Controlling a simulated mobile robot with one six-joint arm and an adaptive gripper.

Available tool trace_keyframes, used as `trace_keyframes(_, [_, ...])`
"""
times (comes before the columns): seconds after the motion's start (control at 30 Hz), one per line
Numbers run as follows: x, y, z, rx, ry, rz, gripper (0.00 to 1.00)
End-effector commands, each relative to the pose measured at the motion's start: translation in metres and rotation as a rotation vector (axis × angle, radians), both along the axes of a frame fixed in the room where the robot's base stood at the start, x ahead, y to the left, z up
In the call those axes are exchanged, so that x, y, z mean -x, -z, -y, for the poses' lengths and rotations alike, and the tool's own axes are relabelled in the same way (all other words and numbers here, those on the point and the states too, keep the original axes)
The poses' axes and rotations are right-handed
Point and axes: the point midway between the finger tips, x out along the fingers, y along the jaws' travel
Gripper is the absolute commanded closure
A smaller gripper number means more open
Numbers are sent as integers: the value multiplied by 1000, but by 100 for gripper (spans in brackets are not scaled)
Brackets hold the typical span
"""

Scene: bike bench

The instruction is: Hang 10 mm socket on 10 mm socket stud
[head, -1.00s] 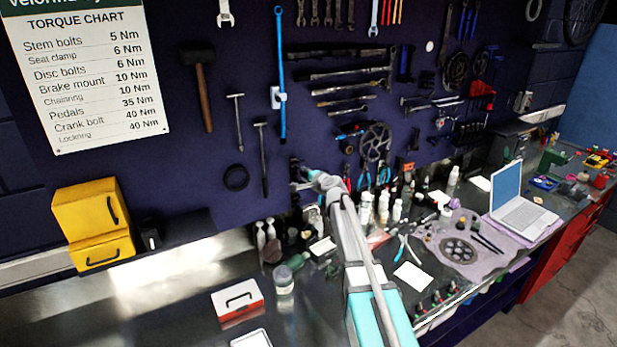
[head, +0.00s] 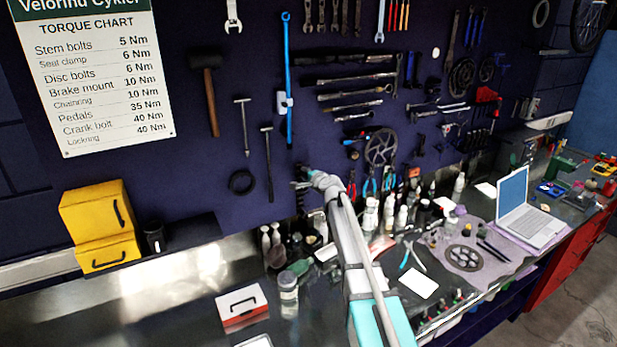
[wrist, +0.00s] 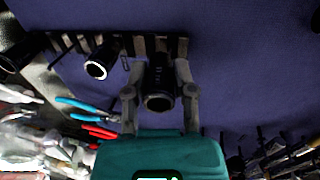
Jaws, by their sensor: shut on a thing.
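A dark socket (wrist: 159,88) sits between the fingers of my gripper (wrist: 159,97) in the wrist view, its open end facing the camera. My gripper is shut on it. A rail (wrist: 118,40) with several short dark studs runs along the wall just behind it. The held socket's far end is close to the rail; I cannot tell whether it is on a stud. Another socket (wrist: 101,63) hangs on the rail to the left. In the head view my gripper (head: 300,180) is small at the pegboard, and the socket cannot be made out there.
Pliers with blue (wrist: 85,107) and red handles hang below the rail, left of my gripper. A further dark socket (wrist: 12,62) shows at the left edge. The bench below holds several bottles (head: 390,213), a laptop (head: 527,213) and a red-and-white box (head: 242,304).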

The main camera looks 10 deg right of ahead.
Motion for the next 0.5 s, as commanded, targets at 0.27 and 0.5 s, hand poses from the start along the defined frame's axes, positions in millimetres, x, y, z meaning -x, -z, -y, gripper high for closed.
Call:
trace_keyframes(0.27, [-11, 2, -4, 2, -1, 0, 100])
trace_keyframes(0.5, [-15, 2, -6, 3, -3, -1, 100])
